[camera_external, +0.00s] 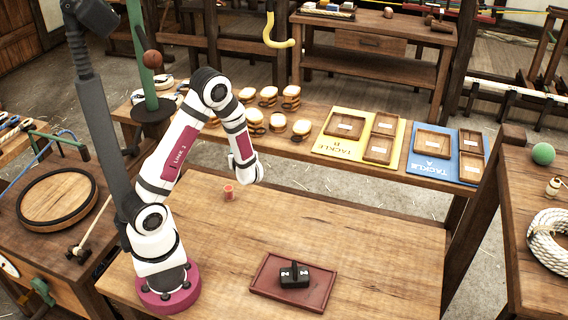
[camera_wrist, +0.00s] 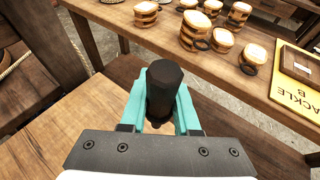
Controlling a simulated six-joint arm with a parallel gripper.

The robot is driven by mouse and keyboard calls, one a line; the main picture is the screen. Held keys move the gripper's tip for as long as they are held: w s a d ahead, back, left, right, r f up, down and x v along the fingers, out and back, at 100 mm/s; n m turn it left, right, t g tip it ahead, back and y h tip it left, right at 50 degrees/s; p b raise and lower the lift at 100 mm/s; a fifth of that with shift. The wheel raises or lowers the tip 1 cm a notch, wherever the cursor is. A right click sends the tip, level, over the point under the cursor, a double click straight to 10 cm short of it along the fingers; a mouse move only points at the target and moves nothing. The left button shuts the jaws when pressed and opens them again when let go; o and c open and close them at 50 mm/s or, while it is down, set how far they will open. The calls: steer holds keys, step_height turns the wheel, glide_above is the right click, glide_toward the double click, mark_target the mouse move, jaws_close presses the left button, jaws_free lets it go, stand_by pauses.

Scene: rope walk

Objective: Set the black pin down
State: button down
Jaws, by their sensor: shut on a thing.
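The black pin (camera_wrist: 163,88) stands between the teal fingers of my gripper (camera_wrist: 161,100) in the wrist view, dark and many-sided with a rounded top. The fingers are closed on its two sides, and its lower end is partly hidden by the gripper. In the external view my wrist (camera_external: 242,165) is over the far part of the bench. The fingers and the pin are hidden there behind my arm, so the pin's height above the wood cannot be told.
A small red-orange cup-like piece (camera_external: 228,192) stands on the bench (camera_external: 380,245) beside my wrist. A dark red tray (camera_external: 262,283) holds a black block (camera_external: 294,274). Behind, a long shelf holds wooden blocks (camera_external: 277,122), a yellow board (camera_external: 345,155) and a blue board (camera_external: 425,168). The bench's right side is clear.

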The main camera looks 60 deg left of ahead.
steer(key=w+d+m+t+h, duration=0.1)
steer(key=w+d+m+t, duration=0.25)
steer(key=w+d, duration=1.1)
steer(key=w+d+m+t+h, duration=0.1)
steer(key=w+d+m+t, duration=0.15)
steer(key=d, duration=0.65)
steer(key=w+d+m+t+h, duration=0.1)
steer(key=w+d+h, duration=0.15)
steer(key=d, duration=0.65)
steer(key=shift+y, duration=0.25)
steer(key=w+a+f, duration=0.1)
steer(key=a+f, duration=0.1)
steer(key=a, duration=0.1)
steer(key=w+a+f, duration=0.2)
steer(key=a, duration=0.1)
steer(key=w+a+f, duration=0.2)
steer(key=a, duration=0.1)
steer(key=shift+w+a+f, duration=0.25)
steer(key=shift+a+f, duration=0.05)
steer(key=shift+f, duration=0.1)
step_height(320, 180, down, 4)
steer(key=shift+w+a+f, duration=0.1)
steer(key=shift+f, duration=0.1)
steer(key=c, duration=0.6)
jaws_free()
steer(key=shift+c, duration=0.2)
